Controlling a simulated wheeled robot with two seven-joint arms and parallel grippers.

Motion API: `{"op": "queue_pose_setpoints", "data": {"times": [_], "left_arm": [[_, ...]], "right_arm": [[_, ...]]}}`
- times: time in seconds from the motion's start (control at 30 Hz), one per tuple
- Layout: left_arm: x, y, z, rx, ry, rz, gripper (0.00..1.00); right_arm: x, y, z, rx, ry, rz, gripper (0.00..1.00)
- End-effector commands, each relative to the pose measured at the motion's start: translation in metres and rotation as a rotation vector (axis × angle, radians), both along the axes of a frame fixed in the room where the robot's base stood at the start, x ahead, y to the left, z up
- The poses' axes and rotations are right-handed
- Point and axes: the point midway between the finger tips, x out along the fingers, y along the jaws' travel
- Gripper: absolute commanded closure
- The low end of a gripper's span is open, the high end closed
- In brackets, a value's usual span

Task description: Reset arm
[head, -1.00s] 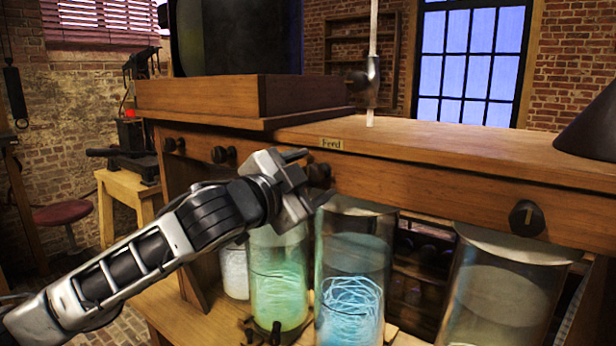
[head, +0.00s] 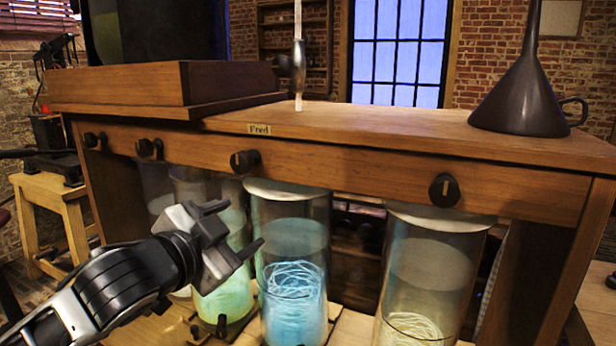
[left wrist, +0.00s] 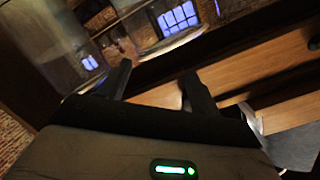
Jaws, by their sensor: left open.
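My left gripper (head: 235,232) is in the head view at the lower left, in front of the glass jars and below the row of black knobs. Its two fingers are apart with nothing between them. In the left wrist view the fingers (left wrist: 155,85) also stand apart, with a glass jar (left wrist: 75,45) at the upper left. My left arm (head: 110,290) comes in from the lower left. My right gripper is not in view.
A wooden bench (head: 380,170) has black knobs along its front. Under it stand a green-lit jar (head: 222,298), a blue-lit jar (head: 292,290) and a pale jar (head: 425,270). A dark funnel (head: 520,100) and a wooden box (head: 160,85) stand on top.

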Motion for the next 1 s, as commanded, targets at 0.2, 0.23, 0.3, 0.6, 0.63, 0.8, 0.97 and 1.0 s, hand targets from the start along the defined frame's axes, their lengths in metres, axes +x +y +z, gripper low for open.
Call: {"op": "queue_pose_setpoints", "data": {"times": [0.2,0.23,0.3,0.6,0.63,0.8,0.97,1.0], "left_arm": [[-0.06,-0.001,-0.128,-0.141,0.368,0.132,0.36],[-0.07,0.001,-0.144,-0.157,0.419,0.158,0.36],[-0.098,0.009,-0.179,-0.19,0.541,0.226,0.36],[-0.207,0.039,-0.27,-0.253,0.929,0.474,0.36],[-0.217,0.042,-0.275,-0.254,0.96,0.496,0.36],[-0.272,0.054,-0.3,-0.259,1.118,0.608,0.36],[-0.271,0.053,-0.321,-0.282,1.097,0.607,0.36],[-0.266,0.05,-0.327,-0.293,1.074,0.595,0.36]], "right_arm": [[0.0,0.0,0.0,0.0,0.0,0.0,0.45],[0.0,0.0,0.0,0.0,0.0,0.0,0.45],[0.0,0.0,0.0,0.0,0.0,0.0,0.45],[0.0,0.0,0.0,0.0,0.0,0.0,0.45],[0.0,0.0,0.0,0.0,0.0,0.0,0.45],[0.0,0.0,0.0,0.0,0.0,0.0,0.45],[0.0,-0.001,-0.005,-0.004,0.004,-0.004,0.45],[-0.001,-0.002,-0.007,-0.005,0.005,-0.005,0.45]]}}
